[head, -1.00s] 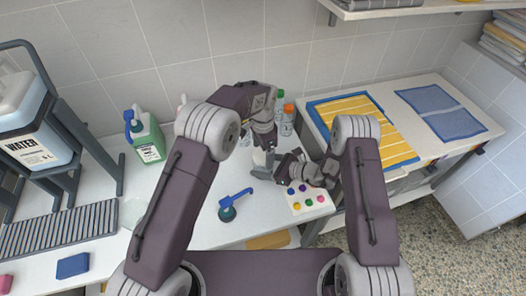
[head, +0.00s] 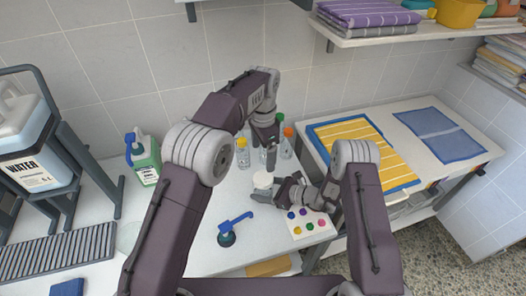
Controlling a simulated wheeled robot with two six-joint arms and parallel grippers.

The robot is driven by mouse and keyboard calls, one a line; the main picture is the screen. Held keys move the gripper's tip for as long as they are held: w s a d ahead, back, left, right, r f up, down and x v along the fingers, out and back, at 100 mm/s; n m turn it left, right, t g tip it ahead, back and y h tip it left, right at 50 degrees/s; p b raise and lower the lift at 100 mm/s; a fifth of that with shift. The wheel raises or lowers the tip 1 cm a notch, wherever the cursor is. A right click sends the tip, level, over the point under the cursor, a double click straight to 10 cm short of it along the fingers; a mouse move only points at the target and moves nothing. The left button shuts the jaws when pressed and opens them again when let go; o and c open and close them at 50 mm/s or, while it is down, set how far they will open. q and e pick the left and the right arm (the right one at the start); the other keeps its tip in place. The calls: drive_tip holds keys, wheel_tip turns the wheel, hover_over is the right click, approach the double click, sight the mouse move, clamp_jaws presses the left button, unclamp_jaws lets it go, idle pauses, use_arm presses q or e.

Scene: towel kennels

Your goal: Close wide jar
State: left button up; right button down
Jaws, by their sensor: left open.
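A wide jar with a pale round top (head: 263,180) stands on the white counter in the middle of the head view. Its body is mostly hidden by my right gripper. My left gripper (head: 270,160) points down just above and behind the pale top; it is open. Its fingers look small and partly overlap the bottles behind. My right gripper (head: 264,194) reaches in from the right, low at the jar's near side. Whether its fingers are closed on the jar is too small to tell.
Bottles with yellow (head: 242,152) and orange (head: 287,144) caps stand behind. A blue-handled tool (head: 228,232) lies in front, a board with coloured dots (head: 302,222) to the right. A green jug (head: 143,158) and water canister (head: 28,145) stand left. Towels (head: 360,145) lie right.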

drive_tip(key=shift+c, duration=0.8)
unclamp_jaws()
drive_tip(key=v, duration=0.9)
drive_tip(key=shift+b, duration=0.35)
